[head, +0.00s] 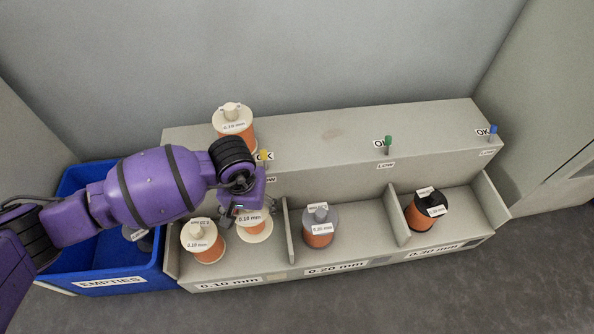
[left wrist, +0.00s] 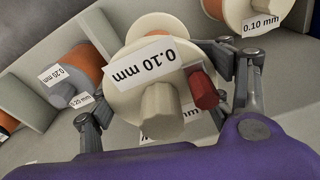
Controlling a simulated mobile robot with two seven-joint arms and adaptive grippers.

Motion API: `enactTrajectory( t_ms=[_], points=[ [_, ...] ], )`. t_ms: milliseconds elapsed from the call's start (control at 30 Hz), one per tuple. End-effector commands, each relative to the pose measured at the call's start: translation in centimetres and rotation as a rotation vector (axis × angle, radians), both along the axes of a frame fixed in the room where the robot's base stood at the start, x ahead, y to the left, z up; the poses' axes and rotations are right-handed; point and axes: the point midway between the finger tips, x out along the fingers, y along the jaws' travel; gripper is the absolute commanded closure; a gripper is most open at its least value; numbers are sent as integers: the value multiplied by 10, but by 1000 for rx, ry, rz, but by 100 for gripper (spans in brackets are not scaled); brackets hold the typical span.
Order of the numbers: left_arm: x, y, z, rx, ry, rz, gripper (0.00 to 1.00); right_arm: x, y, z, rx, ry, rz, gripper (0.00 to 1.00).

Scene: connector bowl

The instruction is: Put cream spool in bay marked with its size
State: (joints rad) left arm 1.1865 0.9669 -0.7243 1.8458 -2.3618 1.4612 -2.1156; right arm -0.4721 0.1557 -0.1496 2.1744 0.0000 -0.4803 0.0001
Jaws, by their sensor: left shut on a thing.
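My left gripper (head: 244,206) is shut on a cream spool (head: 254,229) with orange wire, labelled 0.10 mm. In the left wrist view this cream spool (left wrist: 150,75) has its pale knob between the two fingers (left wrist: 160,95). It is at the right side of the left bay, whose front label (head: 229,284) reads 0.10 mm. I cannot tell whether it rests on the bay floor. Another cream spool (head: 203,242) stands beside it on the left in that bay. A third cream spool (head: 234,123) stands on the upper ledge. My right gripper is not in view.
A grey spool (head: 319,227) stands in the middle bay and a black one (head: 426,211) in the right bay. Dividers (head: 294,236) separate the bays. Yellow, green and blue pegs (head: 388,144) stand on the ledge. A blue EMPTIES bin (head: 120,284) is at left.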

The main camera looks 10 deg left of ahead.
Motion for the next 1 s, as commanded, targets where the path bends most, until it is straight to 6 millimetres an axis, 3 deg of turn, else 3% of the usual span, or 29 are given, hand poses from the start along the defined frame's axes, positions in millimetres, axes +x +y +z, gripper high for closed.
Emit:
enactTrajectory(
  t_ms=[233, 433, 667, 1000],
  points=[
    [-3, -1, -41, -1, 6, 1, 95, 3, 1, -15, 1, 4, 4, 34],
    [-2, 0, -60, 0, 4, 2, 95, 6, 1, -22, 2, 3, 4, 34],
    [-2, 0, -97, -1, 4, 2, 95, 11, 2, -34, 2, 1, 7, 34],
    [-2, 1, -100, 1, 2, 0, 95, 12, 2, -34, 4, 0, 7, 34]
  ],
)
